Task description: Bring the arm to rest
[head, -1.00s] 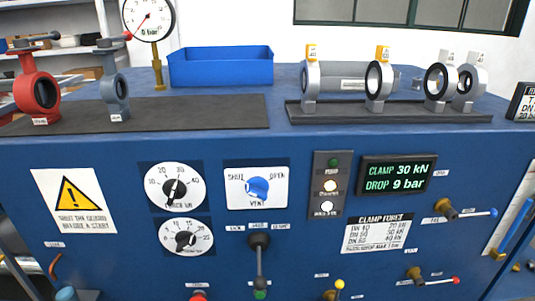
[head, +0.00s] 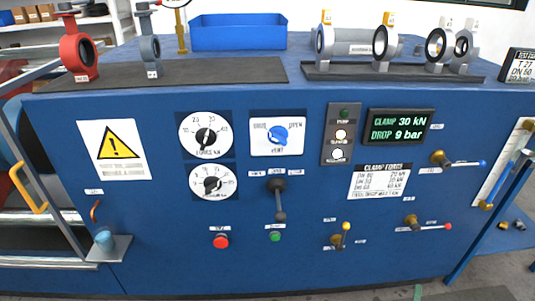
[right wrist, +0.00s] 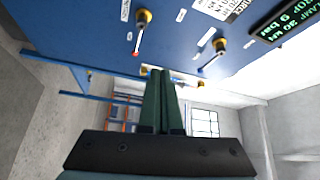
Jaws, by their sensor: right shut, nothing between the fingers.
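My right gripper (right wrist: 161,76) shows in the right wrist view with its two dark green fingers together and nothing between them. In the head view only a small greenish tip of it (head: 418,292) shows at the bottom edge, below the blue bench front (head: 310,255) and apart from it. The rest of my right arm is hidden in that view. My left gripper is in neither view.
The bench front carries a black lever (head: 279,200), a red button (head: 221,241), a yellow-knobbed valve (head: 343,235), a red-tipped handle (head: 430,226) and a blue-tipped handle (head: 463,162). Floor shows below.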

